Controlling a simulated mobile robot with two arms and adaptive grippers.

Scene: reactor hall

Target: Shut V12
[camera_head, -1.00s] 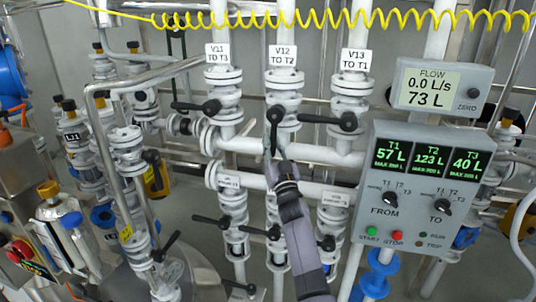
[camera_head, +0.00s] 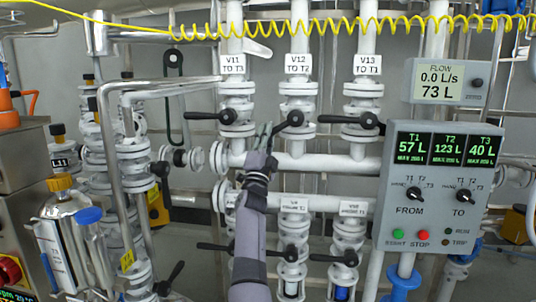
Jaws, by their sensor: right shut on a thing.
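The V12 valve (camera_head: 298,88) stands in the middle of the upper row, under its label "V12 TO T2" (camera_head: 298,64). Its black lever (camera_head: 294,118) points left and slightly down from its hub, nearly across the upright pipe. My right gripper (camera_head: 267,133) comes up from below and is shut on the outer end of this lever. The fingers hide part of the lever's tip. My left gripper is not in view.
V11's lever (camera_head: 228,116) points left, close to my right gripper. V13's lever (camera_head: 368,120) also points left. The control panel (camera_head: 382,222) is at the right; the flow display (camera_head: 438,80) reads 0.0 L/s and 73 L. Lower valves stand beside my right arm.

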